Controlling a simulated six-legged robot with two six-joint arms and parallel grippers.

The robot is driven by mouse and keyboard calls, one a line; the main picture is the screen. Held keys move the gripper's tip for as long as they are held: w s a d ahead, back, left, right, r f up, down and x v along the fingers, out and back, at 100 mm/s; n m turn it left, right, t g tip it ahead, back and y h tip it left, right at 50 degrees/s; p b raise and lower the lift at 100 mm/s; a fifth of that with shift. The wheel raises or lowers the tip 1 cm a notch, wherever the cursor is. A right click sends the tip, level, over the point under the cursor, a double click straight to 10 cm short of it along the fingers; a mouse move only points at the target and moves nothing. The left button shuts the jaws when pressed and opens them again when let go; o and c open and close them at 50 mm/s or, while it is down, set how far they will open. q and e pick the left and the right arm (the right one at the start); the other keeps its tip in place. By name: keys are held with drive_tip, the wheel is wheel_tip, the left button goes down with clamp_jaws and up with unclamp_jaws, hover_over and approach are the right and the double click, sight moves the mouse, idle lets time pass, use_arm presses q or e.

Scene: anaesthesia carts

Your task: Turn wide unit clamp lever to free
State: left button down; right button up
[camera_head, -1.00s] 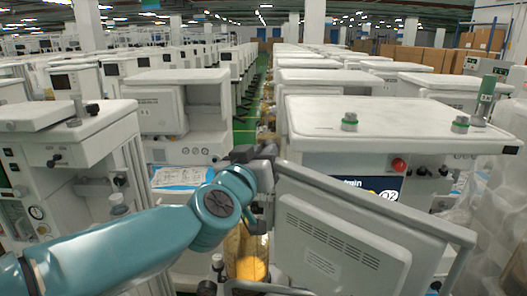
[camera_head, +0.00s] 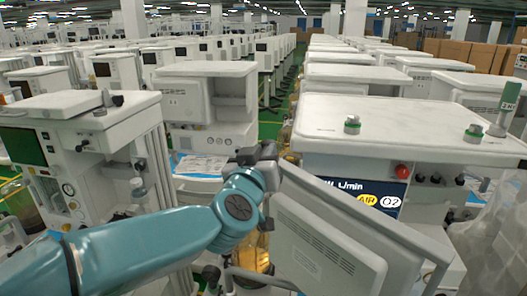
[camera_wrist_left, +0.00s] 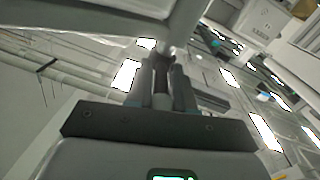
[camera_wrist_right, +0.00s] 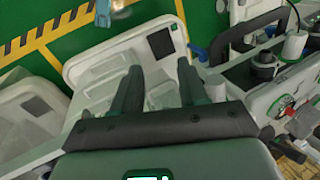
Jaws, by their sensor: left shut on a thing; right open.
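My left gripper (camera_head: 262,165) is at the upper left corner of a tilted grey panel (camera_head: 325,245) in the head view. In the left wrist view its fingers (camera_wrist_left: 168,85) are shut on a grey bar (camera_wrist_left: 182,28), which looks like part of the panel's frame. The wide white unit (camera_head: 405,118) stands behind the panel, with a flow display and a red knob on its front. I cannot make out a clamp lever for certain; the grip hides part of the bar. My right gripper (camera_wrist_right: 158,90) is open and empty in the right wrist view, and outside the head view.
A white cart (camera_head: 85,105) stands at the left, and another (camera_head: 205,95) behind my left arm. Two green-ringed fittings stand on the wide unit's top. Amber bottles (camera_head: 252,255) are below my left gripper. A green aisle runs between the rows.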

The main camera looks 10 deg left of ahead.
use_arm(q)
drive_tip(key=shift+d+r+y, duration=0.1)
drive_tip(key=shift+d+y, duration=0.1)
drive_tip(key=shift+y, duration=0.1)
drive_tip(key=shift+a+n+y+p, duration=0.1)
drive_tip(key=shift+n+y+p, duration=0.3)
drive_tip(key=shift+y, duration=0.1)
drive_tip(key=c, duration=1.1)
unclamp_jaws()
drive_tip(key=shift+w+f, duration=0.15)
drive_tip(key=shift+f, duration=0.05)
drive_tip(key=s+b, duration=0.3)
drive_tip(key=s, duration=1.3)
drive_tip(key=shift+s+a, duration=0.2)
